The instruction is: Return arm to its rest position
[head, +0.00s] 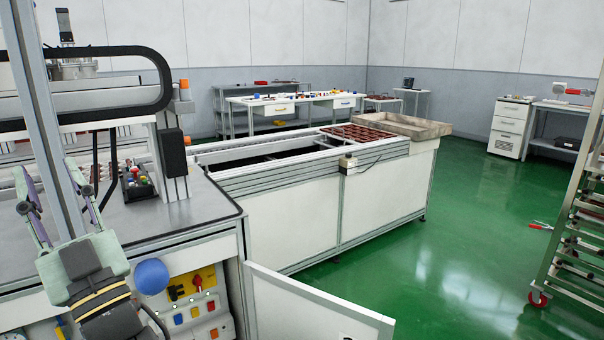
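My gripper (46,172) is at the lower left of the head view, pointing up and away from the camera. Its two green and purple fingers stand apart with a gap between them, and I see nothing held. My wrist, black with yellow bands, shows below it at the bottom edge. The gripper overlaps a grey metal post (34,100) in the picture; I cannot tell whether they touch. The rest of my arm is out of view.
A machine bench (190,212) with a control panel (196,290) stands close at left. A blue knob (151,276) is beside my wrist. An open white door (310,310) juts out at bottom centre. The conveyor (290,215) lies beyond; a rack (575,220) stands right. Green floor (470,270) is clear between.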

